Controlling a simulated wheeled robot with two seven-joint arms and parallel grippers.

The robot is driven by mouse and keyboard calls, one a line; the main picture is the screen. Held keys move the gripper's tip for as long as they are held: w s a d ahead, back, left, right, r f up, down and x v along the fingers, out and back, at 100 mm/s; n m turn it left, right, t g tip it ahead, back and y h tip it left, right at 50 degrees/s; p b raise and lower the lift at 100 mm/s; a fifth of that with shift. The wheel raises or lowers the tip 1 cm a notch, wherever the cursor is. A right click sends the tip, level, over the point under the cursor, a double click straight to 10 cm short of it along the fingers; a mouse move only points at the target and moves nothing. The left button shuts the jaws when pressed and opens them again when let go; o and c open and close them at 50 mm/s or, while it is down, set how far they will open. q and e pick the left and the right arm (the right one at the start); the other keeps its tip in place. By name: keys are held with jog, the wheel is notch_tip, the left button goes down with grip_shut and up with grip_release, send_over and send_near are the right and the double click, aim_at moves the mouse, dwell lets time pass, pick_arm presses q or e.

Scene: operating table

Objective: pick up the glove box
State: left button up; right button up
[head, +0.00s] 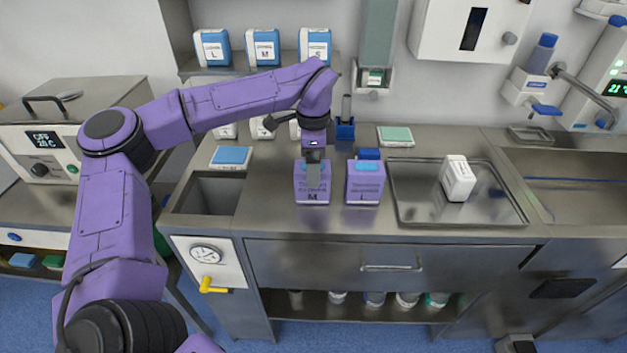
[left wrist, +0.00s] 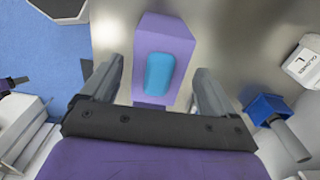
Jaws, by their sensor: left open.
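A purple glove box (head: 312,196) marked M stands upright on the steel counter, with a blue opening on top. A second purple glove box (head: 365,184) stands just right of it. My left gripper (head: 313,170) points down over the M box, in front of part of it. In the left wrist view, a purple box with a light-blue top (left wrist: 160,72) lies between the spread, open fingers of the gripper (left wrist: 156,88). I cannot tell whether the fingers touch it. My right gripper is not in view.
A blue holder (head: 345,131) stands behind the boxes. A sunken bin (head: 208,192) is at the left. Blue-and-white boxes (head: 264,48) stand on the shelf. The counter's front strip is clear.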

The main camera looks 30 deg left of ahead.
pick_arm(q)
jog(key=f+p, duration=0.1)
jog(key=f, duration=0.3)
jog(key=shift+s+f+p, duration=0.15)
jog(key=shift+s+p, duration=0.05)
jog(key=shift+p, duration=0.1)
jog(key=shift+w+f, duration=0.1)
jog(key=shift+f, duration=0.2)
jog(key=c, duration=1.1)
jog(key=shift+c, duration=0.2)
jog(key=shift+r, duration=0.15)
